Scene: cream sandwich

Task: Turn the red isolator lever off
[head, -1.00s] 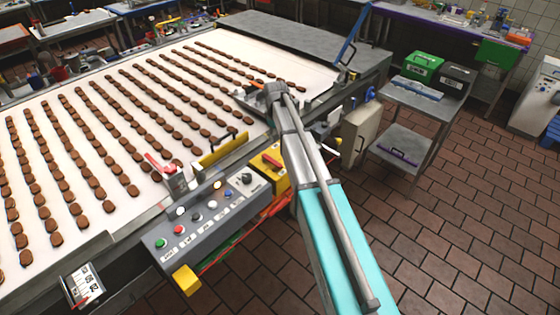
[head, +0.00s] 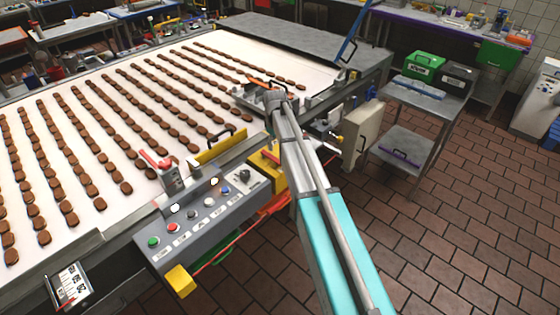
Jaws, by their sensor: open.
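A red lever (head: 270,156) sits on a yellow box (head: 280,180) at the right end of the control panel, on the machine's front side. My arm passes close on its right in the picture and covers part of the box. I cannot tell the lever's position. My gripper (head: 272,97) is at the far end of the arm, over the machine's edge, beyond the lever and apart from it. It is open; its fingers are small and hard to make out. A second red handle (head: 154,159) stands on a small grey bracket at the belt's edge.
A grey control panel (head: 190,245) with several buttons and a yellow end cap juts from the machine. Rows of brown biscuits lie on the white belt (head: 110,205). A metal trolley (head: 425,103) stands at right. The brick-tiled floor (head: 440,240) at lower right is clear.

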